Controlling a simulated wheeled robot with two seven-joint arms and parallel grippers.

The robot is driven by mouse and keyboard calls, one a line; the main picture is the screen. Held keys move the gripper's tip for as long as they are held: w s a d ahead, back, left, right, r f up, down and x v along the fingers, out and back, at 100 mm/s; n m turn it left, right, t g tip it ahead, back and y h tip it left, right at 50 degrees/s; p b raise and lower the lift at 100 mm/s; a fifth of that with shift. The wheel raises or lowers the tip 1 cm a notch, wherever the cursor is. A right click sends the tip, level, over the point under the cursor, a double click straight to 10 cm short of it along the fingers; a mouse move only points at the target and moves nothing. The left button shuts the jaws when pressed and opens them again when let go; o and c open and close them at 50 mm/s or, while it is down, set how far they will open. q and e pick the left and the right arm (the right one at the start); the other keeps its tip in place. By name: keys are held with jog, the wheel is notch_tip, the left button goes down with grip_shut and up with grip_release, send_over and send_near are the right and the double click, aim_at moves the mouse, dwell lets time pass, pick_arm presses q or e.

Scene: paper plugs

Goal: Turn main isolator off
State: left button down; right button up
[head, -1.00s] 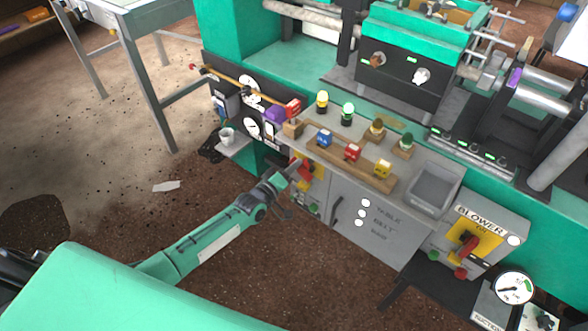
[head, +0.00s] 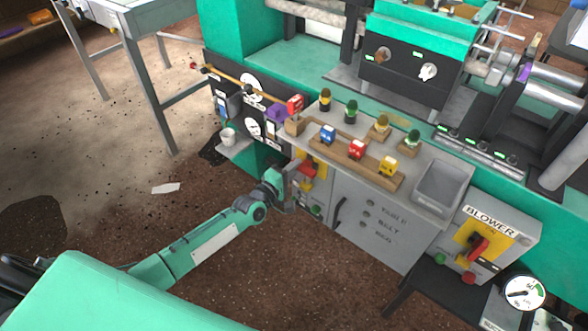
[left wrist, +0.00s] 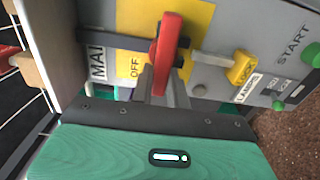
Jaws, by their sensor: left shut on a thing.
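The main isolator is a red handle (left wrist: 167,45) on a yellow plate (left wrist: 195,22) on a grey cabinet face. Its label, partly cut off, reads "MAI" (left wrist: 97,60), and "OFF" (left wrist: 135,67) is printed beside the handle. My left gripper (left wrist: 166,85) is shut on the red handle, with its fingers around the handle's near end. In the head view the handle (head: 308,171) shows just right of my left gripper (head: 294,188), which partly hides the yellow plate. My right gripper is not in view.
A yellow tag marked "LOCK" (left wrist: 243,68) and a green START button (left wrist: 311,55) sit right of the isolator. A separate blower box (head: 490,235) has its own red handle. Brown floor lies open below.

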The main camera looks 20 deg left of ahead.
pick_arm(q)
jog(key=shift+f, duration=0.1)
jog(key=c, duration=1.4)
grip_release()
jog(key=shift+o, duration=0.2)
jog(key=shift+s, duration=0.15)
jog(key=v, duration=1.3)
jog(key=shift+s+a+p, duration=0.15)
jog(key=shift+s+p, duration=0.15)
jog(key=shift+p, duration=0.05)
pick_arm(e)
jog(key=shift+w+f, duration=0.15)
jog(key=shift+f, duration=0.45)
